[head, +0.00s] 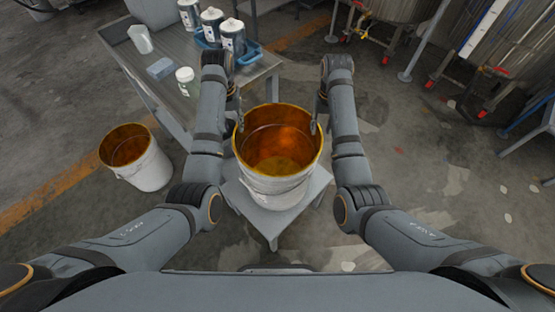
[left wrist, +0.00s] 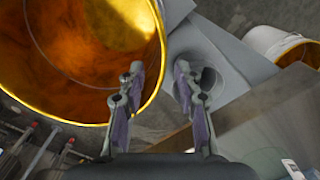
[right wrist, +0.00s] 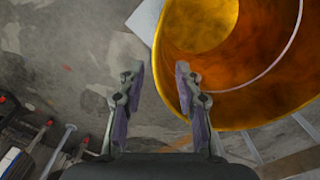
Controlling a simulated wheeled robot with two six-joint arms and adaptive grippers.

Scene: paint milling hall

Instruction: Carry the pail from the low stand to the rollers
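The white pail (head: 275,185), with a yellow rim and amber inside, stands upright on the grey low stand (head: 315,185) in front of me. My left gripper (head: 236,112) is at the pail's left rim, fingers pointing down. In the left wrist view its fingers (left wrist: 157,85) are apart, with the rim (left wrist: 160,60) between them in the picture. My right gripper (head: 319,115) is at the right rim. Its fingers (right wrist: 160,85) are also apart, with the rim (right wrist: 163,85) between them in the right wrist view. I cannot tell whether either touches the pail. No rollers are recognisable.
A second white pail (head: 147,170) with amber inside stands on the floor at left. A grey table (head: 165,75) behind holds canisters (head: 232,35), a jar (head: 186,80) and a blue tray (head: 250,52). Metal tanks (head: 490,40) stand at back right. Floor at right is mostly clear.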

